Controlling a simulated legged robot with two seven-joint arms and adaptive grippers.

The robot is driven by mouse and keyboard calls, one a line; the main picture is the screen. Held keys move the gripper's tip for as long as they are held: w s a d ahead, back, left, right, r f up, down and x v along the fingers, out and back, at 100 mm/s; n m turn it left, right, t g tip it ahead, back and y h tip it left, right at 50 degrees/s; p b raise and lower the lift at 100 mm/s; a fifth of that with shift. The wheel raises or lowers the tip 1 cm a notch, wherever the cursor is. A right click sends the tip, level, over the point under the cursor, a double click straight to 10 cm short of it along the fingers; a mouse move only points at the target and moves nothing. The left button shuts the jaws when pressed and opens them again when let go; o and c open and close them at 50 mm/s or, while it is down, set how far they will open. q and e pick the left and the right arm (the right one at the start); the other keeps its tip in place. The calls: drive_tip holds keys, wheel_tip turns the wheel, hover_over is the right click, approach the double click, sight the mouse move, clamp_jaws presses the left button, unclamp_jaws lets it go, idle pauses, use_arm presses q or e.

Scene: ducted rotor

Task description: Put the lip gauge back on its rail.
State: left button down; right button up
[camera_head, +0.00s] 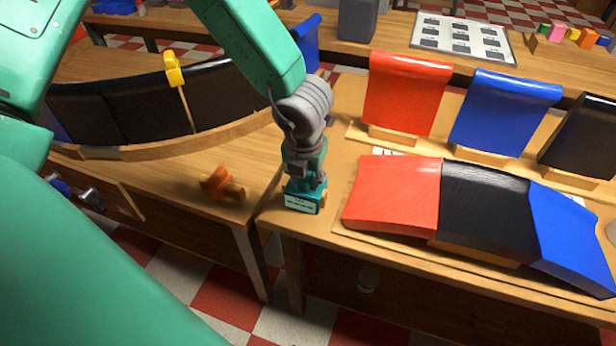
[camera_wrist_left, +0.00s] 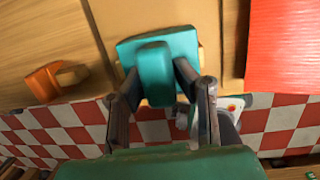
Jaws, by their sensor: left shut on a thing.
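My left gripper (camera_head: 304,172) is shut on a teal block with a white label (camera_head: 303,202), which I take to be the lip gauge. The label's print is too small to read. In the left wrist view the teal gauge (camera_wrist_left: 158,50) has its raised grip between the two fingers (camera_wrist_left: 157,82). The gauge is at the front left corner of the right-hand wooden table; I cannot tell whether it touches the top. I cannot make out its rail for certain. My right gripper is not in view.
An orange clamp-like piece (camera_head: 222,184) lies on the left table. A curved black-panelled wall (camera_head: 125,105) with a yellow clip (camera_head: 173,68) stands behind it. Red, black and blue curved panels (camera_head: 487,205) fill the right table, with more panels (camera_head: 405,92) upright behind.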

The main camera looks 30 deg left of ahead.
use_arm(q)
drive_tip(key=shift+a+f, duration=0.15)
drive_tip(key=shift+a, duration=0.05)
drive_tip(key=c, duration=1.2)
unclamp_jaws()
drive_tip(key=shift+a, duration=0.25)
drive_tip(key=shift+d, duration=0.5)
drive_tip(key=r, duration=0.3)
drive_tip(key=s+r, duration=0.1)
drive_tip(key=r, duration=0.3)
drive_tip(key=d+r, duration=0.1)
drive_tip(key=r, duration=0.3)
drive_tip(key=shift+s, duration=0.25)
drive_tip(key=shift+r, duration=0.4)
drive_tip(key=shift+a, duration=0.1)
drive_tip(key=shift+s+f, duration=0.1)
